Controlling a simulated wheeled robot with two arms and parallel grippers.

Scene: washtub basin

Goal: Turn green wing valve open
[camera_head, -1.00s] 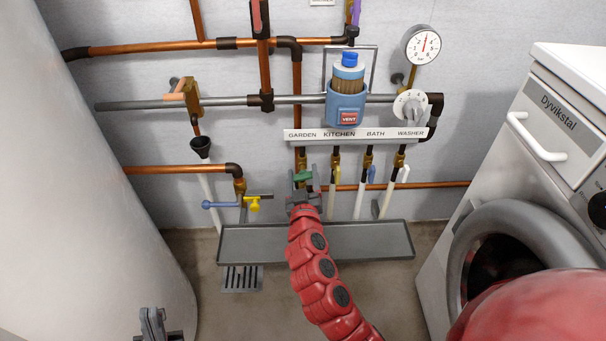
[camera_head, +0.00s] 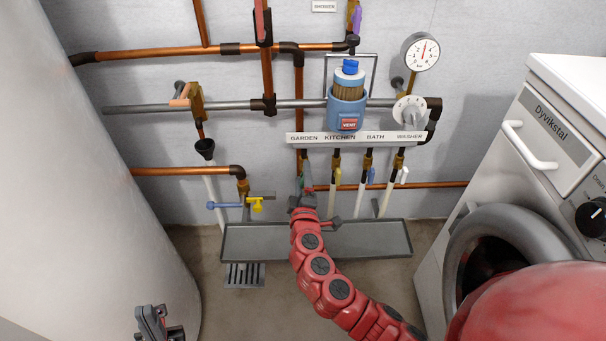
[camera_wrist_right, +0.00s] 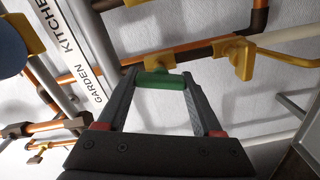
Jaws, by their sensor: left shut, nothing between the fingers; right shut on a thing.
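The green wing valve (camera_wrist_right: 165,80) shows in the right wrist view as a green wing between the fingertips of my right gripper. In the head view only a sliver of green (camera_head: 300,182) shows under the GARDEN label; my gripper hides the rest. My right gripper (camera_head: 305,183) is shut on the wing, its arm reaching up over the grey trough. My left gripper (camera_head: 155,322) is shut and empty at the lower left, far from the valve.
White-handled, blue-handled and yellow-handled outlets stand right of the valve. The grey trough (camera_head: 375,238) lies below. The white washing machine (camera_head: 505,170) stands on the right, and a white tank (camera_head: 95,190) on the left.

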